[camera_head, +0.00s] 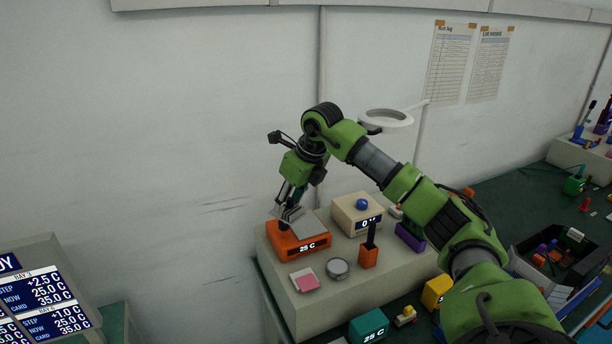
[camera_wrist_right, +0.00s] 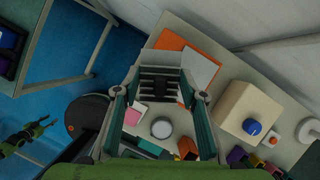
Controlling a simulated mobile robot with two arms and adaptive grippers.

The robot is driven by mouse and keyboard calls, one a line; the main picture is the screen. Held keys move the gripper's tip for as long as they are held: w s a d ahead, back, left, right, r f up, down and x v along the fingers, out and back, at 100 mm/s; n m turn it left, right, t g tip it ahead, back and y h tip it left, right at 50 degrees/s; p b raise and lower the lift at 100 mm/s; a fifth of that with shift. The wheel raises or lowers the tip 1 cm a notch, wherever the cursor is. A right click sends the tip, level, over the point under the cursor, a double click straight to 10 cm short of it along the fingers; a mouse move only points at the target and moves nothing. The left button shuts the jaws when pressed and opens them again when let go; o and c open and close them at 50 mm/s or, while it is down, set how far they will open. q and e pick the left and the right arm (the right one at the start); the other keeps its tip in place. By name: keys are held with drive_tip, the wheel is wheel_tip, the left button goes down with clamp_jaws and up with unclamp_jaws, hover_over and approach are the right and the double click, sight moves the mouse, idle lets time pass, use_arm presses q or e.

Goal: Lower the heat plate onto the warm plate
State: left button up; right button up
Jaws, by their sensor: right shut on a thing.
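The warm plate seems to be the orange block (camera_head: 316,241) reading 25 C at the back left of the bench; its orange top (camera_wrist_right: 171,41) shows in the right wrist view. A pale grey flat surface (camera_wrist_right: 201,70) shows over its top there. My right gripper (camera_head: 287,207) points down above the orange block. It is shut on a grey piece with dark slots (camera_wrist_right: 160,58), seemingly the heat plate, seen as a grey tilted shape (camera_head: 292,216) in the head view. I cannot tell whether it touches the orange block. My left gripper is not in view.
A beige box (camera_head: 345,213) with a blue knob stands right of the orange block. In front are a pink-and-white pad (camera_head: 304,280), a round grey disc (camera_head: 338,267) and an orange holder (camera_head: 369,256) with a black handle. The wall is close behind.

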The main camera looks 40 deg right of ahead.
drive_tip(key=d+r+m+h, duration=0.2)
drive_tip(key=d+r+m, duration=0.1)
drive_tip(key=d+m, duration=0.25)
drive_tip(key=f+b, duration=0.2)
drive_tip(key=f, duration=0.1)
drive_tip(key=d+f+b, duration=0.1)
drive_tip(key=shift+w+f+b, duration=0.2)
drive_tip(key=shift+f+b, duration=0.15)
drive_tip(key=shift+f, duration=0.05)
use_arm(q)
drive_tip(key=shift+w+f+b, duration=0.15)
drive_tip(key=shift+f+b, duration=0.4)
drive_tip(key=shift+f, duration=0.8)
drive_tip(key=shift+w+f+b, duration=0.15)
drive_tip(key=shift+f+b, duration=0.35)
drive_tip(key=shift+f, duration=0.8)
use_arm(e)
drive_tip(key=shift+f, duration=2.05)
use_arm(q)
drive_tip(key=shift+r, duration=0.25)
use_arm(e)
drive_tip(key=shift+r, duration=0.15)
drive_tip(key=shift+f, duration=0.55)
drive_tip(key=o, duration=1.3)
